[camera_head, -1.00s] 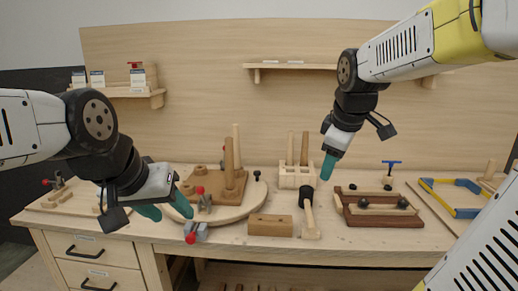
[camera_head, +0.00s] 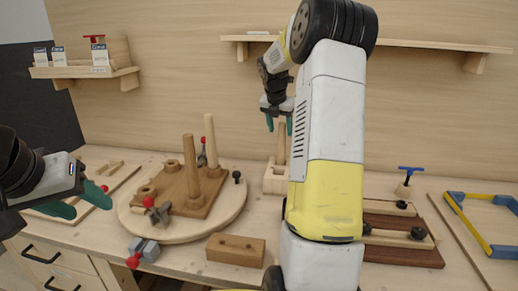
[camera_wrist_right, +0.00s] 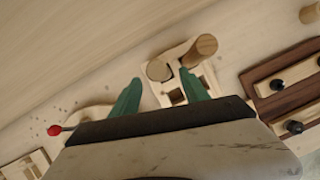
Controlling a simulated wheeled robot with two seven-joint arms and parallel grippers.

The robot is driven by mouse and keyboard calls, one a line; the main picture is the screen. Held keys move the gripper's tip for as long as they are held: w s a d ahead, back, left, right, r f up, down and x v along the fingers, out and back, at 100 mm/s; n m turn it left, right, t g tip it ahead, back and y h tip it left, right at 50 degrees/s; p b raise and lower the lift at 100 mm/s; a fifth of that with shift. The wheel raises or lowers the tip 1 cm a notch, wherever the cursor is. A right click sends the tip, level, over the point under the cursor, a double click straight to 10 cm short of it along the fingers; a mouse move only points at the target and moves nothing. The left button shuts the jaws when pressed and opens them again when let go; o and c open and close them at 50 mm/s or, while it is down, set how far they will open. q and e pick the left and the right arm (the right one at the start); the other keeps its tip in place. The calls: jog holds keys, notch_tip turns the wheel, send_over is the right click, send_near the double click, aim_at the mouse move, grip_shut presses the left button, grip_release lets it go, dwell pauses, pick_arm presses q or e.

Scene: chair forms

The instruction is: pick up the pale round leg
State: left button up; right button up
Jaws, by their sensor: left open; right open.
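A pale wooden rack (camera_head: 275,178) on the bench holds upright legs. One pale leg (camera_head: 282,145) shows there in the head view; my right arm hides the rack's right part. In the right wrist view, the rack (camera_wrist_right: 172,92) holds a pale leg (camera_wrist_right: 158,71) and a browner leg (camera_wrist_right: 200,48). My right gripper (camera_head: 279,125) is open and empty above the rack; its fingers (camera_wrist_right: 160,78) point toward the legs without visible contact. Another pale leg (camera_head: 210,141) stands by the brown board. My left gripper (camera_head: 84,203) is open and empty at the left.
A round board (camera_head: 235,205) carries a brown board (camera_head: 175,205) with a brown leg (camera_head: 191,165) and clamps. A wooden block (camera_head: 235,249) and a red-knobbed clamp (camera_head: 143,250) lie in front. A blue-and-yellow frame (camera_head: 468,225) lies right. A shelf (camera_head: 400,43) runs above.

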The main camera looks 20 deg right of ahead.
aim_at(282, 139)
jog(key=x, duration=0.6)
jog(key=shift+s+f, duration=0.15)
jog(key=shift+s, duration=0.05)
grip_shut()
